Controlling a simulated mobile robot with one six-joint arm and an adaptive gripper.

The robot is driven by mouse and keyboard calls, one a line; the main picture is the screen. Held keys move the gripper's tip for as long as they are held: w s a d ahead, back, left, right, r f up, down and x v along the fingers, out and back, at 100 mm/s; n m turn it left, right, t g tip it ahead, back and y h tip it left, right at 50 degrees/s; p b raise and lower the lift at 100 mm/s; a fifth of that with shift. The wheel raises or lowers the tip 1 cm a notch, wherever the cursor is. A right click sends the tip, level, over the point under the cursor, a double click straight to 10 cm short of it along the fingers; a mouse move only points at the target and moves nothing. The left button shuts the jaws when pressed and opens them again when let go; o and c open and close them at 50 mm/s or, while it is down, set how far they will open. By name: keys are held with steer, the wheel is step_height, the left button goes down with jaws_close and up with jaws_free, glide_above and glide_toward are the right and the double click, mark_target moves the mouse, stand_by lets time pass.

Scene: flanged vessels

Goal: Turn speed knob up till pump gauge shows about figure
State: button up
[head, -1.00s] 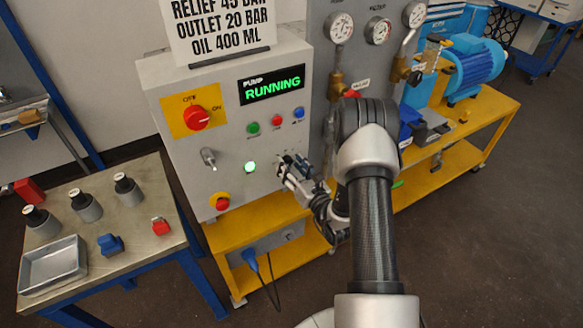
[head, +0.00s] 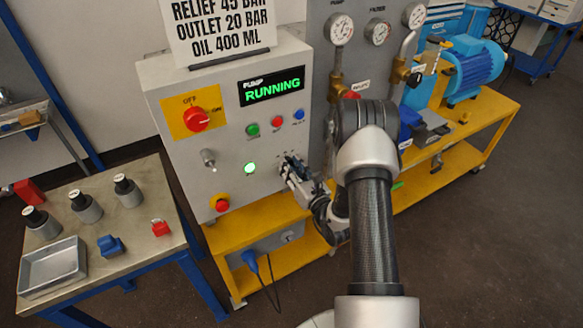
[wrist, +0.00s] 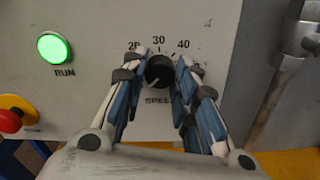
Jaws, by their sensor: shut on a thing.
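The black speed knob (wrist: 159,72) sits on the grey control panel in the wrist view, with a dial marked 20, 30 and 40 above it and the word SPEED below. My gripper (wrist: 157,75) is shut on the knob, one finger on each side. In the head view my gripper (head: 291,172) is against the lower right of the panel and hides the knob. The pump gauge (head: 339,29) is the leftmost of three round gauges at the top. Its needle is too small to read. The display (head: 272,86) reads PUMP RUNNING.
A lit green RUN button (wrist: 54,47) is left of the knob, with a red emergency button (wrist: 10,120) below it. A metal pipe (wrist: 290,60) stands to the right. A sign (head: 222,30) reads RELIEF 45 BAR, OUTLET 20 BAR, OIL 400 ML.

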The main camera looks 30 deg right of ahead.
steer(key=m+p, duration=0.1)
steer(key=m, duration=0.4)
steer(key=shift+m, duration=0.3)
steer(key=o, duration=1.1)
steer(key=s, duration=1.2)
steer(key=shift+d, duration=0.2)
